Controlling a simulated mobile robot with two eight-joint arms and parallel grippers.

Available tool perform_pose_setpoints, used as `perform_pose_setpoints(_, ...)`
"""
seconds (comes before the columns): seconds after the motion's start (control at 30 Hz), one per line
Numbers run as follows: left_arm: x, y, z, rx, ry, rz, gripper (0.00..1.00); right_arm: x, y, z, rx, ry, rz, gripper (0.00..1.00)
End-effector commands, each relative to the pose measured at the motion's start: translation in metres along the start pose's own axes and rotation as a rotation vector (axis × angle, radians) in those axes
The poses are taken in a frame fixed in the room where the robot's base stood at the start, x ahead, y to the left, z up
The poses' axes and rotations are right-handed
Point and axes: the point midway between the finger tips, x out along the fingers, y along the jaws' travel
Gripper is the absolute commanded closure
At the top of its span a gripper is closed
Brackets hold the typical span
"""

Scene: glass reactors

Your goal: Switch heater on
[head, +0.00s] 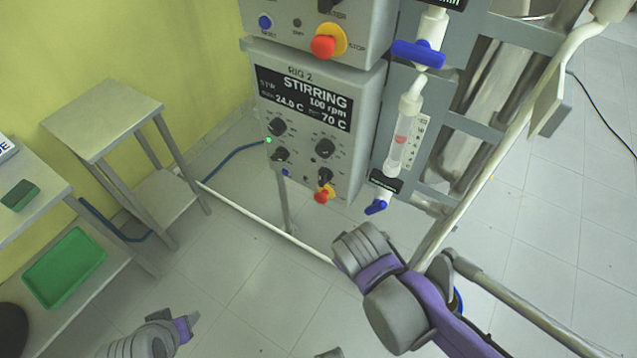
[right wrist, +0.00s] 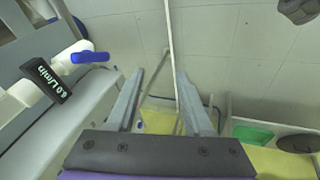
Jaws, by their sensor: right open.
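The grey control box labelled RIG 2 (head: 297,165) hangs at upper middle in the head view. Its dark display (head: 304,97) reads STIRRING, 100 rpm, 24.0 C and 70 C. A small green light (head: 268,140) glows at the left edge. My right gripper (right wrist: 160,74) is open and empty in the right wrist view.
An upper box (head: 300,25) has another red button (head: 323,47). Glass tubing with a blue valve (head: 418,53) stands close on the right. A small table (head: 103,118) stands left.

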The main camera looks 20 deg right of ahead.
Motion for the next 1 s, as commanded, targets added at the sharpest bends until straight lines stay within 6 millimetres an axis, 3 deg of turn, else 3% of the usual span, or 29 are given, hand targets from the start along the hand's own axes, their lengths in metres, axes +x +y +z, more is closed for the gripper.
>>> perform_pose_setpoints(0.03, 0.016, 0.000, 0.013, 0.000, -0.009, 0.000, 0.49, 0.019, -0.001, -0.001, -0.184, -0.051, 0.055, 0.49)
perform_pose_setpoints(0.2, 0.046, 0.000, 0.035, 0.000, -0.022, 0.000, 0.49, 0.046, 0.020, -0.032, -0.848, -0.285, 0.326, 0.49)
perform_pose_setpoints(0.4, 0.078, 0.000, 0.053, 0.000, -0.033, 0.000, 0.49, 0.045, 0.013, -0.100, -1.422, -0.630, 0.671, 0.49)
perform_pose_setpoints(0.53, 0.092, 0.000, 0.061, 0.000, -0.038, 0.000, 0.49, 0.031, -0.008, -0.132, -1.602, -0.834, 0.844, 0.49)
perform_pose_setpoints(0.7, 0.100, 0.000, 0.065, 0.000, -0.041, 0.000, 0.49, 0.017, -0.026, -0.150, -1.679, -0.984, 0.956, 0.49)
perform_pose_setpoints(0.83, 0.099, 0.000, 0.065, 0.000, -0.041, 0.000, 0.49, 0.015, -0.021, -0.154, -1.685, -1.011, 0.970, 0.49)
perform_pose_setpoints(1.0, 0.100, 0.000, 0.065, 0.000, -0.041, 0.000, 0.49, 0.025, 0.006, -0.157, -1.682, -1.012, 0.967, 0.49)
